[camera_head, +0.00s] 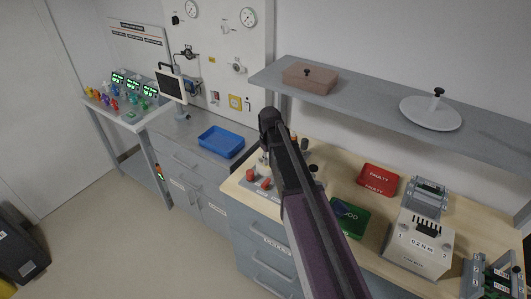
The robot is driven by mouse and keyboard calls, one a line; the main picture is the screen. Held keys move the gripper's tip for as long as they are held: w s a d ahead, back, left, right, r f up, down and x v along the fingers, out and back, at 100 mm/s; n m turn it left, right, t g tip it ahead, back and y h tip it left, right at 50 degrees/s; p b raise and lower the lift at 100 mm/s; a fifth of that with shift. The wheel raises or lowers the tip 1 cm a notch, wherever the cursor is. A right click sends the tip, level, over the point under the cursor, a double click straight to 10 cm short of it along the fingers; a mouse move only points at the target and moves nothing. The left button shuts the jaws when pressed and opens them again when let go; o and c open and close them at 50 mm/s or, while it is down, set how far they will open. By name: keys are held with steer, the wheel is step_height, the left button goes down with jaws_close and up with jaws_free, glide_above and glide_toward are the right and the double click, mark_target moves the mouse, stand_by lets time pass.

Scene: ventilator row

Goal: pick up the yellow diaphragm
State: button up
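I cannot pick out the yellow diaphragm for sure. A small yellow piece (89,91) stands at the left end of a row of coloured pieces on the far-left bench, too small to identify. My arm rises from the bottom edge through the middle of the picture, and its upper end is in front of the workbench (341,171). I cannot make out my gripper's fingers. The arm hides part of the workbench top and some small items behind it.
A blue tray (221,142) sits on the grey cabinet. A red FAULTY bin (379,179), a green bin (349,217) and a grey torque box (418,243) stand on the workbench. A shelf (360,95) overhangs it.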

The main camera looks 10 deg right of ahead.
steer(key=s+r, duration=0.1)
steer(key=s, duration=1)
steer(key=shift+s+d+p, duration=0.2)
steer(key=shift+d+p, duration=0.2)
steer(key=shift+p, duration=0.05)
steer(key=shift+a, duration=0.1)
